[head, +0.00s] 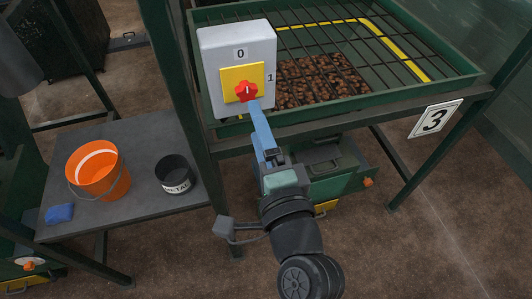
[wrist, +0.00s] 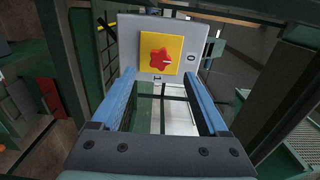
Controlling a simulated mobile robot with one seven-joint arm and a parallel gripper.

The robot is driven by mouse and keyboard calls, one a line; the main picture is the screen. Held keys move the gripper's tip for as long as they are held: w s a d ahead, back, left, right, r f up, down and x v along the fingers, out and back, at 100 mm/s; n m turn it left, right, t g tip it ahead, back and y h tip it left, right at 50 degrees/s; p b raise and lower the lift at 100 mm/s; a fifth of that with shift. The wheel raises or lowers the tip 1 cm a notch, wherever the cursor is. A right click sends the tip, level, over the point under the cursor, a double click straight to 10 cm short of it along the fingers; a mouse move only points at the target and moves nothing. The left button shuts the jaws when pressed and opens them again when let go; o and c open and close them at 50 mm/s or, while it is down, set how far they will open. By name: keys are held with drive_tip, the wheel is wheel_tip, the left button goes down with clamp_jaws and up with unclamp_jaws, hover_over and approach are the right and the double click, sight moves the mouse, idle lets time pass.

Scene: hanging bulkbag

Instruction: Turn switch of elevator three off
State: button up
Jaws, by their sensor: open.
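The switch box (head: 210,60) is pale grey, on a green post beside a hopper marked with a 3 sign (head: 435,118). Its yellow plate (head: 229,75) carries a red star-shaped knob (head: 246,91). The 0 is above the plate and the 1 to its right. The knob's white mark appears to point toward the 0; in the wrist view the knob (wrist: 157,60) shows its mark toward the 0 at the right. My gripper (head: 252,102) is open, its blue fingertips just below the knob. In the wrist view, the fingers (wrist: 158,76) are spread, with the knob beyond the tips; contact is unclear.
The hopper (head: 400,98) has a dark grid over brown lumps. At left, a grey table (head: 130,150) holds an orange bucket (head: 98,172), a black METAL container (head: 175,174) and a blue item (head: 59,214). Open floor lies at the lower right.

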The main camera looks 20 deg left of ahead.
drive_tip(key=b+v, duration=0.1)
drive_tip(key=v, duration=0.4)
drive_tip(key=shift+w, duration=0.1)
idle(0.3)
drive_tip(key=w+d+r+n+t+h+p, duration=0.1)
drive_tip(key=w+d+r+n+t+h, duration=0.15)
drive_tip(key=r, duration=0.65)
drive_tip(key=w+d+r+n+t+h, duration=0.1)
drive_tip(key=w+r+n+t, duration=0.25)
drive_tip(key=r, duration=0.55)
drive_tip(key=s+d+r+n+t+h, duration=0.2)
drive_tip(key=s+r+t+h, duration=0.1)
drive_tip(key=r, duration=0.7)
drive_tip(key=s+d+r+n+t+h, duration=0.3)
drive_tip(key=s+r, duration=0.1)
drive_tip(key=r, duration=0.7)
drive_tip(key=shift+r+p, duration=0.3)
drive_tip(key=shift+p, duration=0.15)
drive_tip(key=shift+d+h, duration=0.1)
drive_tip(key=shift+h, duration=0.15)
